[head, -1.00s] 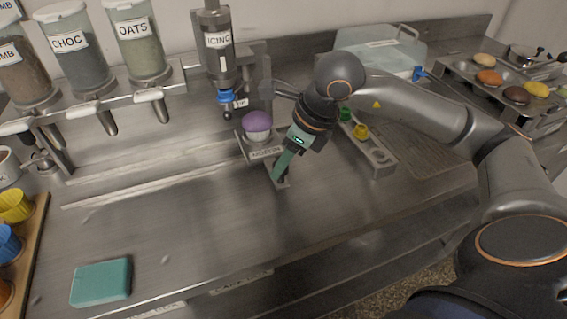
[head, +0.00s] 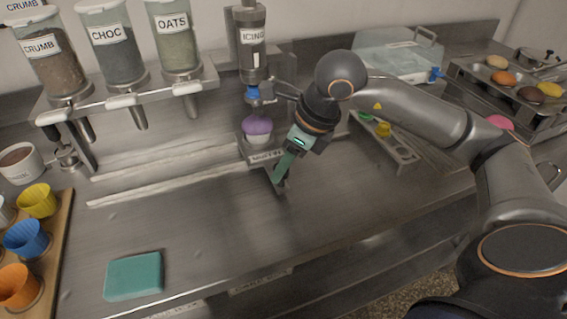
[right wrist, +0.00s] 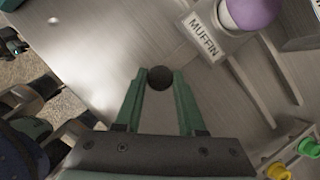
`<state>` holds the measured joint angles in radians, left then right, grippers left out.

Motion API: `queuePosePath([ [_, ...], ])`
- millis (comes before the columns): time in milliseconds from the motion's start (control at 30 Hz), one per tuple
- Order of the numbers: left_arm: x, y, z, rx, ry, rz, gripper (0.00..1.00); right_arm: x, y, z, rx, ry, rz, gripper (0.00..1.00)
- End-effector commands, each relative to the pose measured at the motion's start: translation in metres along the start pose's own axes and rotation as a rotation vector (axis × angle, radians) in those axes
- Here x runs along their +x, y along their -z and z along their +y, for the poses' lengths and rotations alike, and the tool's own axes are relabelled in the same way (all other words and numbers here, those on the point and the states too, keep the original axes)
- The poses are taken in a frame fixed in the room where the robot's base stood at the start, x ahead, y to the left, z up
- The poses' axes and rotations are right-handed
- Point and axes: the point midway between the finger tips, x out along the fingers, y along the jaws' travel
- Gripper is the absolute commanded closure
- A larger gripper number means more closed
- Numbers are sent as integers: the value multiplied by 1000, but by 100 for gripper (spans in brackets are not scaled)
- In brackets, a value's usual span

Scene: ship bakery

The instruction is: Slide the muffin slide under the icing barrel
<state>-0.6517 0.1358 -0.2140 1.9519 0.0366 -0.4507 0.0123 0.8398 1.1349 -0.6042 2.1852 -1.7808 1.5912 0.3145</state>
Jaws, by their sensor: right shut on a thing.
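The icing barrel (head: 252,45) is a grey cylinder labelled ICING on the wall stand, with a blue collar (head: 253,92) low on it. The muffin slide (head: 264,157) is a metal plate labelled MUFFIN, carrying a purple-topped muffin (head: 257,126). In the head view the muffin shows just below the blue collar, with a small gap. My right gripper (head: 279,181) reaches down in front of the slide. In the right wrist view its green fingers are shut on the slide's dark round knob (right wrist: 160,77), and the slide (right wrist: 205,42) shows beyond. My left gripper is out of view.
A rail (head: 400,152) with green and yellow pieces stands right of my right gripper. Crumb, choc and oats dispensers (head: 112,50) hang at the left. A teal sponge (head: 134,276) and a wooden board (head: 58,235) with coloured cups lie at front left. The middle counter is clear.

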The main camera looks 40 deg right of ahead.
Motion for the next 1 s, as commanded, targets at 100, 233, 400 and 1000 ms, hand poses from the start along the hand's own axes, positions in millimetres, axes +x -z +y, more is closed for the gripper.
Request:
queuePosePath([
  [100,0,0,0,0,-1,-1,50,0,0,0,1,0,1,100],
  [233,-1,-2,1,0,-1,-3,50,0,0,0,1,0,0,52],
  [400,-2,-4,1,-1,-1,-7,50,0,0,0,0,0,0,33],
  [1000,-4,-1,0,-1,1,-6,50,-48,-2,-1,0,4,-6,31],
])
